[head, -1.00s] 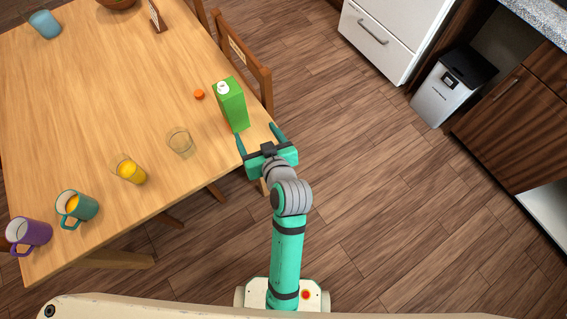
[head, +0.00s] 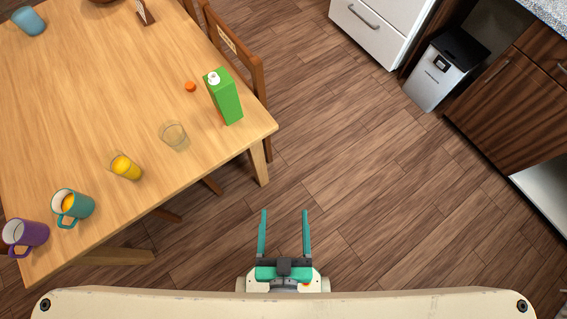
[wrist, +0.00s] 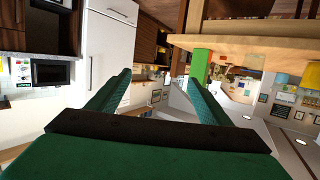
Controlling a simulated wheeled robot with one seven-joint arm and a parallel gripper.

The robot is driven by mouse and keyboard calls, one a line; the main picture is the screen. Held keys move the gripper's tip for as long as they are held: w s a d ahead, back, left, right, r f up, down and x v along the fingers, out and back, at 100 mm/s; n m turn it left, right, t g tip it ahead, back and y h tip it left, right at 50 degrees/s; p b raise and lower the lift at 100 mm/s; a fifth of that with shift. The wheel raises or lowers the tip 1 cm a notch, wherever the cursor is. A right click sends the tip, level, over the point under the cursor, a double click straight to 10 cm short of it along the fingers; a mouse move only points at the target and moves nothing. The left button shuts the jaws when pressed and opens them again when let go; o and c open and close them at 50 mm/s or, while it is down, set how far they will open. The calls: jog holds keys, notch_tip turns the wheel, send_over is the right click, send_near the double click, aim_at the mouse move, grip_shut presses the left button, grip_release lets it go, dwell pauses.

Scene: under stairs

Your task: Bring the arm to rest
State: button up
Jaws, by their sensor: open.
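My gripper (head: 284,234) is open and empty. In the head view it is drawn in close over my base, at the bottom middle, with its two teal fingers pointing away from me. It is clear of the table (head: 130,205), with bare floor between them. In the wrist view the two fingers (wrist: 158,98) stand apart with nothing between them. The green carton (head: 224,97) stands upright on the table near its right corner, apart from my gripper. The carton also shows behind the fingers in the wrist view (wrist: 200,66).
On the table are an orange cap (head: 190,86), an empty glass (head: 173,135), a glass of juice (head: 125,167), a teal mug (head: 74,206), a purple mug (head: 26,236) and a blue cup (head: 29,21). A chair (head: 236,50) stands beside it. Wooden floor (head: 380,200) lies free right.

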jog(key=shift+s+r, duration=0.3)
jog(key=shift+s, duration=0.2)
jog(key=shift+s+r, duration=0.3)
jog(key=shift+s, duration=0.2)
